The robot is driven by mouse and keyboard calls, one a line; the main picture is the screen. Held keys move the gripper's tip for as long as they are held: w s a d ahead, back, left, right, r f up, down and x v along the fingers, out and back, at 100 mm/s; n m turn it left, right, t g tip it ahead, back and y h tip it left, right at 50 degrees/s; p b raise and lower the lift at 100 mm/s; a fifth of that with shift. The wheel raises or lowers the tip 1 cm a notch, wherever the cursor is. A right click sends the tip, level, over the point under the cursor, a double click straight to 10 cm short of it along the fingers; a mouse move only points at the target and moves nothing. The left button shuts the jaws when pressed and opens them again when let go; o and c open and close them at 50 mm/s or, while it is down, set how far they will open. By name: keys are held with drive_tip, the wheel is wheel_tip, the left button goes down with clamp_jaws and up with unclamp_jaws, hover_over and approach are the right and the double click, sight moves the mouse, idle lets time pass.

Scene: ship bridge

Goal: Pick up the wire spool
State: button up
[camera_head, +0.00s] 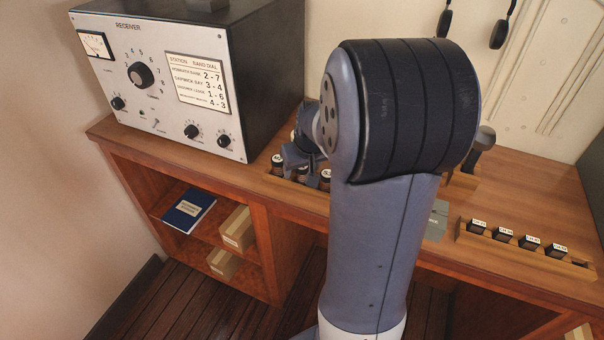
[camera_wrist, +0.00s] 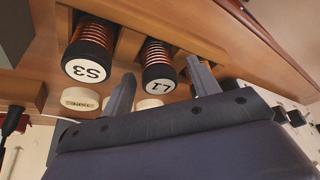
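Wire spools with copper windings and black ends stand in a wooden rack on the counter. The spools also show in the head view, one at the left (camera_head: 277,164) and one at the right (camera_head: 325,179), below my gripper (camera_head: 298,152). In the wrist view my gripper (camera_wrist: 160,85) is open, with its two fingers on either side of the L1 spool's end. Whether they touch it cannot be told.
A receiver box (camera_head: 165,85) stands left of the spools. A wooden tray (camera_head: 520,247) with several small black blocks lies at the right. Shelves below hold a blue book (camera_head: 188,208) and boxes (camera_head: 238,228). My arm hides the counter's middle.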

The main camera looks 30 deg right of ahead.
drive_tip(key=c, duration=1.1)
drive_tip(key=shift+o, duration=0.2)
drive_tip(key=shift+r, duration=0.1)
wheel_tip(320, 180, up, 10)
drive_tip(key=shift+f, duration=0.1)
